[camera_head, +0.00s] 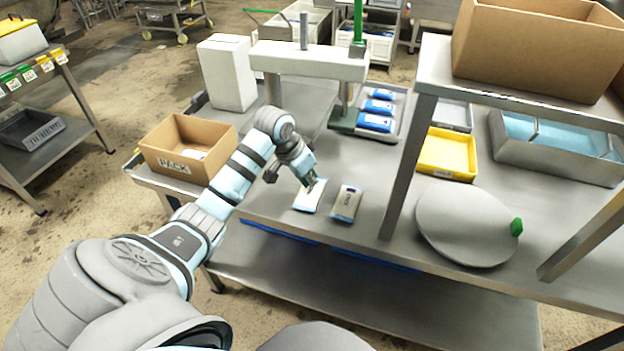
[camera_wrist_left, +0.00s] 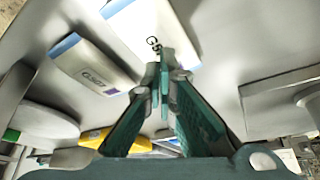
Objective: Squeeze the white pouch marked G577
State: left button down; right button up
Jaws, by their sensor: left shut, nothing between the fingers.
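The white pouch marked G577 (camera_head: 308,197) lies flat on the steel table in the head view. In the left wrist view the pouch (camera_wrist_left: 146,24) shows a "G5…" mark, with the rest hidden behind my fingers. My left gripper (camera_head: 313,184) is over the pouch's upper edge, its fingertips together with nothing between them. In the wrist view the closed fingertips (camera_wrist_left: 165,62) overlap the pouch's edge; I cannot tell whether they touch it. A second pouch (camera_head: 346,203), pale with a blue end, lies just to the right. My right gripper is not in view.
A cardboard box marked PACK (camera_head: 186,147) stands at the left. A press-like frame (camera_head: 310,62) with a tray of blue packs (camera_head: 375,122) is behind. A yellow tray (camera_head: 447,152), a round grey lid (camera_head: 466,225) and a shelf post (camera_head: 408,165) are to the right.

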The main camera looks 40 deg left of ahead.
pick_arm(q)
jog(key=shift+f, duration=0.6)
jog(key=shift+s+f+p, duration=0.1)
jog(key=shift+f+p, duration=0.05)
jog(key=shift+p, duration=0.2)
dwell(0.3)
jog(key=shift+s+d+f, duration=0.15)
jog(key=shift+s+f, duration=0.05)
dwell(1.1)
jog(key=shift+r, duration=0.1)
notch_tip(320, 180, up, 8)
jog(key=p, duration=1)
jog(key=shift+w, duration=0.3)
